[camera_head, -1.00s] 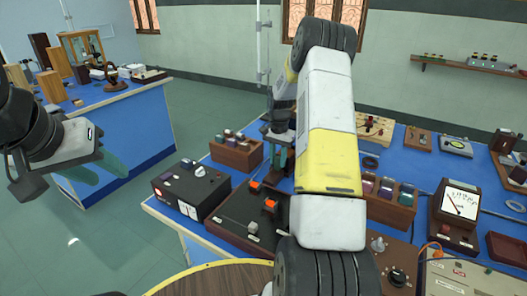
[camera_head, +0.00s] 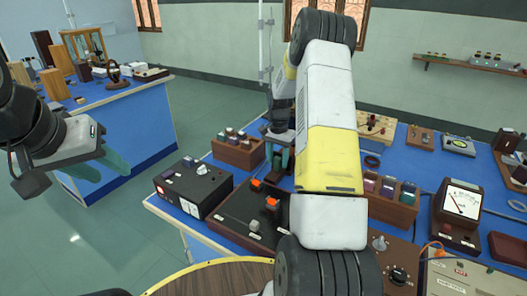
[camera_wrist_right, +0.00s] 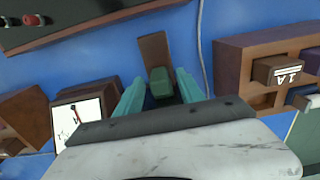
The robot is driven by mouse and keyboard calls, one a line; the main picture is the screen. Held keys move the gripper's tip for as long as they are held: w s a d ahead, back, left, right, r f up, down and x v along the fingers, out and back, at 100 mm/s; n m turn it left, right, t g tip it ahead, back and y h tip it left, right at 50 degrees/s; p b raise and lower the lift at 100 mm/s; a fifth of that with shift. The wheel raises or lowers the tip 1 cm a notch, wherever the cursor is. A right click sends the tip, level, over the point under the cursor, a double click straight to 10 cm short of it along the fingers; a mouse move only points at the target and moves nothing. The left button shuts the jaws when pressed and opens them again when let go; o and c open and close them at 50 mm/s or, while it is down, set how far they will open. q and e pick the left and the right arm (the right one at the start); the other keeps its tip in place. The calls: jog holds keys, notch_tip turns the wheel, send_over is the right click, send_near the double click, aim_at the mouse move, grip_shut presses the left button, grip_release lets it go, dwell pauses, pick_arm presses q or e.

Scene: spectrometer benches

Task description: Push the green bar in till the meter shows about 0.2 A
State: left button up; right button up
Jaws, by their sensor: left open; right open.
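The green bar (camera_wrist_right: 160,83) shows in the right wrist view as a short dark green block at the end of a brown wooden piece (camera_wrist_right: 154,51). My right gripper (camera_wrist_right: 160,90) is open, with one teal finger on each side of the block and small gaps between. In the head view my right gripper (camera_head: 281,158) points down over the bench, and my arm hides much of that spot. A meter (camera_head: 462,204) with a white face and a red needle stands at the right; its reading is too small to tell. My left gripper (camera_head: 100,168) is open and empty, left of the bench.
A black box with knobs (camera_head: 193,186) and a dark board with orange parts (camera_head: 238,232) are at the bench's front left. Wooden block racks stand left (camera_head: 238,150) and right (camera_head: 390,202) of my right arm. A grey cable (camera_wrist_right: 203,50) runs near the right finger.

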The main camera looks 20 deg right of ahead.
notch_tip(320, 180, up, 7)
jog(key=shift+r, duration=0.3)
dwell(0.4)
jog(key=shift+a+r, duration=0.15)
jog(key=shift+r, duration=0.2)
jog(key=s+a+r+n+t, duration=0.2)
jog(key=s+a+r, duration=0.2)
jog(key=s+r, duration=0.3)
jog(key=s+a+r+n+t, duration=0.1)
jog(key=s+a+r+n, duration=0.2)
jog(key=s+a+r, duration=0.5)
jog(key=s+a+r+n+t+y, duration=0.1)
jog(key=s+r+n, duration=0.1)
jog(key=s, duration=0.5)
jog(key=s+a+r+n+t+y, duration=0.1)
jog(key=s+a+r+n+t, duration=0.1)
jog(key=s, duration=0.6)
jog(key=shift+s+a+r+n, duration=0.2)
jog(key=shift+a+r+n, duration=0.15)
jog(key=shift+n, duration=0.25)
